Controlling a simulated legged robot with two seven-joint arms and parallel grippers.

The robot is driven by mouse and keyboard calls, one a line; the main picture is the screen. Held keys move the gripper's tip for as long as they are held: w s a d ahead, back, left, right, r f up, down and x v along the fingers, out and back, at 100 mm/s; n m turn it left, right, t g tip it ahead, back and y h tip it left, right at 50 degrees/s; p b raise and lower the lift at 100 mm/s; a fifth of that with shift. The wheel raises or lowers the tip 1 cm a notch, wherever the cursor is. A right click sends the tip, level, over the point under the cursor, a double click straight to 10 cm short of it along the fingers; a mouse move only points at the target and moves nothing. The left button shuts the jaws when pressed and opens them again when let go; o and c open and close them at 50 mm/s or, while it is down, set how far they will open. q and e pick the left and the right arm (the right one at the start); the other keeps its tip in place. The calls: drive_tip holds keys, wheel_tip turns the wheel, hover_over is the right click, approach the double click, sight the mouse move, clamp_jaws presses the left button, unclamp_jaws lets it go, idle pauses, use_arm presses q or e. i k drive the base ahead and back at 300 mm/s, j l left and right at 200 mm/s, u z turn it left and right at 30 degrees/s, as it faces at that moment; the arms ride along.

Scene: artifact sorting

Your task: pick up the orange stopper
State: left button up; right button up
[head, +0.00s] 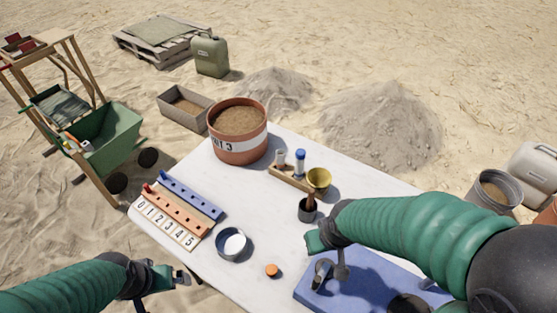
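The orange stopper (272,270) is a small round disc lying on the white table near its front edge, right of a round metal dish (231,244). My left gripper (184,278) is off the table's front left edge, left of the stopper and apart from it. Its finger gap is too small to read. My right gripper (328,252) is above the table near the blue mat, to the upper right of the stopper and not touching it.
A peg rack with blue and orange bars (192,195) and number tiles stands left. A sand-filled pot (239,120), a wooden holder (288,179), a brass cup (319,180) and a dark cup with a brush (307,210) stand behind. A blue mat (375,280) lies right.

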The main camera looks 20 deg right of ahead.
sight(272, 270)
drive_tip(key=k+l+z, duration=0.1)
drive_tip(key=k+l, duration=0.15)
drive_tip(key=k, duration=0.65)
drive_tip(key=k+z, duration=0.1)
drive_tip(key=z, duration=1.9)
drive_tip(key=j+z, duration=0.1)
drive_tip(key=j, duration=0.3)
drive_tip(key=k+j+z, duration=0.1)
drive_tip(key=j, duration=0.25)
drive_tip(key=k+j+z, duration=0.1)
drive_tip(key=j, duration=0.3)
drive_tip(key=k+j, duration=0.15)
drive_tip(key=j, duration=0.2)
drive_tip(key=k+j+z, duration=0.15)
drive_tip(key=j, duration=0.25)
drive_tip(key=k+j+z, duration=0.1)
drive_tip(key=j, duration=0.25)
